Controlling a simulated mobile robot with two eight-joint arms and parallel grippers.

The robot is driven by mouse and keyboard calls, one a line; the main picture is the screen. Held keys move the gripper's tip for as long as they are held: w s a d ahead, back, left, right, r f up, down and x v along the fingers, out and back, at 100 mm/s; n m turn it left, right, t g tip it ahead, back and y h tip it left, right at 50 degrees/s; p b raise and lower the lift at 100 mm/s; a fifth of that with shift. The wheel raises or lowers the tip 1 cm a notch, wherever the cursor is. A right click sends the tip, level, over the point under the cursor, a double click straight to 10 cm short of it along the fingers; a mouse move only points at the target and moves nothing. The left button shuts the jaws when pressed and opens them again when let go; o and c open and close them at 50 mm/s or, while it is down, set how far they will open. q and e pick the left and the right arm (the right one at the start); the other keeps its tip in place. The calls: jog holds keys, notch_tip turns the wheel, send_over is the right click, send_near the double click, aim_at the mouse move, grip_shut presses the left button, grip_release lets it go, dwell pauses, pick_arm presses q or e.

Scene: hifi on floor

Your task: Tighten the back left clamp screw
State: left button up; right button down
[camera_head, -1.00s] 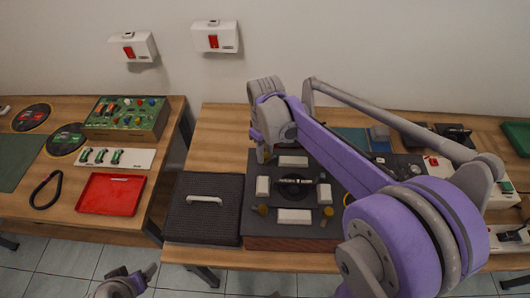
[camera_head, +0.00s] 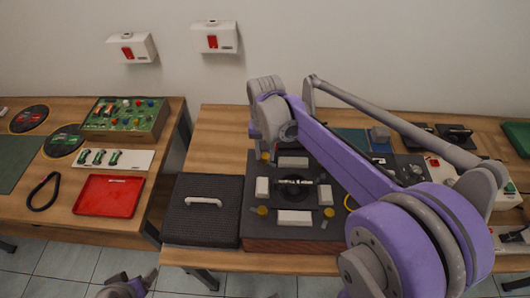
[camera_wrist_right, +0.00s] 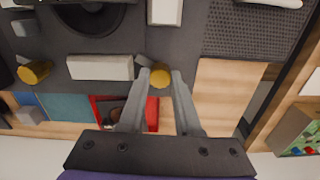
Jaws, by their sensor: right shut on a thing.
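The back left clamp screw (camera_wrist_right: 158,76) is a yellow, brass-like knob on the dark fixture plate (camera_head: 328,236). In the right wrist view it sits between the fingertips of my right gripper (camera_wrist_right: 160,72), which is shut on it. In the head view my right arm comes down over the plate's back left corner, and only a bit of this screw (camera_head: 265,156) shows. Other yellow screws stand at the front left (camera_head: 262,210), front right (camera_head: 328,212) and back right (camera_wrist_right: 33,72). My left gripper (camera_head: 138,280) is at the bottom edge, away from the plate; its jaws are unclear.
White blocks (camera_head: 294,217) and a round black disc (camera_wrist_right: 90,18) are on the plate. A dark ribbed case (camera_head: 202,222) with a white handle lies to the left. A red tray (camera_head: 108,196) and a circuit board box (camera_head: 125,118) are on the left table.

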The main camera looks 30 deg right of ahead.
aim_at(266, 156)
jog(key=shift+m, duration=1.6)
jog(key=c, duration=0.6)
grip_release()
notch_tip(266, 156, up, 11)
jog(key=shift+p, duration=0.3)
jog(key=shift+s+f, duration=0.1)
jog(key=shift+f, duration=0.05)
